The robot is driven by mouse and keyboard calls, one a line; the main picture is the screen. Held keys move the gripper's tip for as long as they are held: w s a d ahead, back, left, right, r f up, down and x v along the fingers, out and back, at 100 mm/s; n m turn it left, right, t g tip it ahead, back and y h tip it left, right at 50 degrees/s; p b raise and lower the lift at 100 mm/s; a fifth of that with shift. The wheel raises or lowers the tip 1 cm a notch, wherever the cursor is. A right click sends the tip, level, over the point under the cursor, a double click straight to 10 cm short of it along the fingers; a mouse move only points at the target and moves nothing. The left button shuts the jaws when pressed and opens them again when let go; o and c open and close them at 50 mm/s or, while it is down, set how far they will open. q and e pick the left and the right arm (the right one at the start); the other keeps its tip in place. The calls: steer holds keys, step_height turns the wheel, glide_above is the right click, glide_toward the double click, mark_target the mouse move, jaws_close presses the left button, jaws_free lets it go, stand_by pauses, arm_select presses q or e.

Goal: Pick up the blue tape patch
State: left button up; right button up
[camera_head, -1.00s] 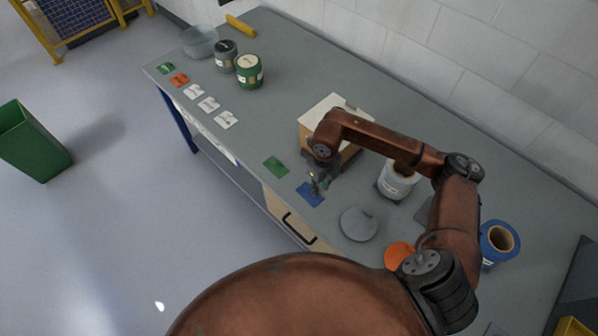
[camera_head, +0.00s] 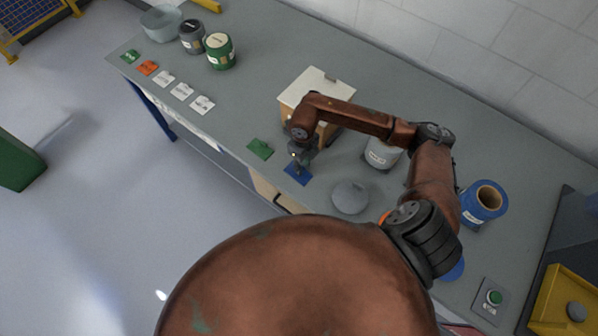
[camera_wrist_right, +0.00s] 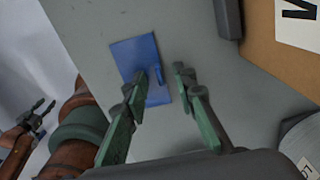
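The blue tape patch (camera_head: 298,175) lies flat near the front edge of the grey bench, and it also shows in the right wrist view (camera_wrist_right: 133,58) with a small raised tab on it. My right gripper (camera_head: 301,157) is above the patch. In the right wrist view its two green and dark fingers (camera_wrist_right: 157,84) are spread, with the tab between them in the picture. Nothing is held. The gap between fingertips and patch is hard to judge. My left gripper (camera_wrist_right: 42,108) shows only in the right wrist view at far left, small, with its fingers apart and empty.
A green patch (camera_head: 260,148) lies left of the blue one. A cardboard box (camera_head: 313,87) stands behind the gripper. A grey round object (camera_head: 350,197) and a white-labelled container (camera_head: 382,154) are to the right. A blue roll (camera_head: 482,204) stands farther right.

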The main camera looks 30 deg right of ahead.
steer(key=shift+w+f, duration=0.15)
steer(key=shift+w, duration=0.05)
steer(key=shift+s, duration=0.1)
jaws_close()
arm_select(q)
steer(key=shift+s, duration=0.5)
steer(key=shift+w, duration=0.2)
